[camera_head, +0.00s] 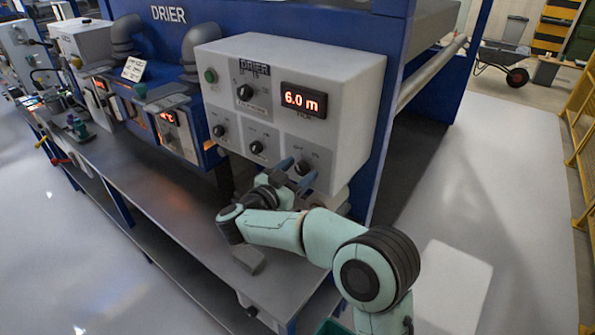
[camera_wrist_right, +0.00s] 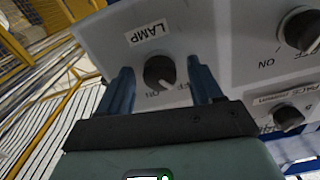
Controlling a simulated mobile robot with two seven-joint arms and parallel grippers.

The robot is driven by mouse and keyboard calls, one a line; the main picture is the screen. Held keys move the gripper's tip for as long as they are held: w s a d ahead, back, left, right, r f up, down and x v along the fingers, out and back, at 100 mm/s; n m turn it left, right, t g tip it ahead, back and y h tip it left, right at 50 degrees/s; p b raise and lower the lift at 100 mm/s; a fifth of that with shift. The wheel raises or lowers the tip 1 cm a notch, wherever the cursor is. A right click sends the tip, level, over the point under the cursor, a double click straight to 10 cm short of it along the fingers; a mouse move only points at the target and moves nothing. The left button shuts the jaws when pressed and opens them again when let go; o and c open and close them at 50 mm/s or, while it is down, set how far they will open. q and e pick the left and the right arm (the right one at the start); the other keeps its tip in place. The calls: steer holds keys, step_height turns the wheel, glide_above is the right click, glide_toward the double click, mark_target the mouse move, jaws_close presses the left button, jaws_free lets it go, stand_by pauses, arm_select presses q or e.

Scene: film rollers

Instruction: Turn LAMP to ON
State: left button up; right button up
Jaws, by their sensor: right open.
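The LAMP knob (camera_wrist_right: 160,72) is a round black knob with a white mark, below a white LAMP label (camera_wrist_right: 147,33) in the right wrist view. Its mark points down and slightly right; the letters ON show below it, and letters beside the right finger are partly hidden. In the head view the knob (camera_head: 302,167) sits at the lower right of the grey DRIER panel (camera_head: 345,75). My right gripper (camera_head: 296,174) is open in front of it, its blue fingers on either side of the knob. I cannot tell whether they touch it. My left gripper is not in view.
Other black knobs sit close by on the panel, including one (camera_head: 257,147) left of the LAMP knob. A red display (camera_head: 303,99) reads 6.0 m. A grey ledge (camera_head: 170,215) runs below the panel. Open floor lies right of the machine, with a yellow railing (camera_head: 580,130) beyond.

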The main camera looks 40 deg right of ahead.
steer(key=c, duration=1.1)
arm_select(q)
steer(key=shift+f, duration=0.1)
arm_select(e)
steer(key=shift+o, duration=0.2)
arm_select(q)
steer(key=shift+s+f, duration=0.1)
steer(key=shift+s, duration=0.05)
arm_select(e)
steer(key=shift+f+m+b, duration=0.1)
steer(key=shift+m+b, duration=0.55)
steer(key=shift+m, duration=0.25)
steer(key=m+b, duration=0.4)
steer(key=m, duration=0.2)
steer(key=shift+b, duration=0.35)
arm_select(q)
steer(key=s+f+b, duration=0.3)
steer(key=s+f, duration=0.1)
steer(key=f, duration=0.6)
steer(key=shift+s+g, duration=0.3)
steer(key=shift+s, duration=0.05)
arm_select(e)
steer(key=shift+m, duration=2.1)
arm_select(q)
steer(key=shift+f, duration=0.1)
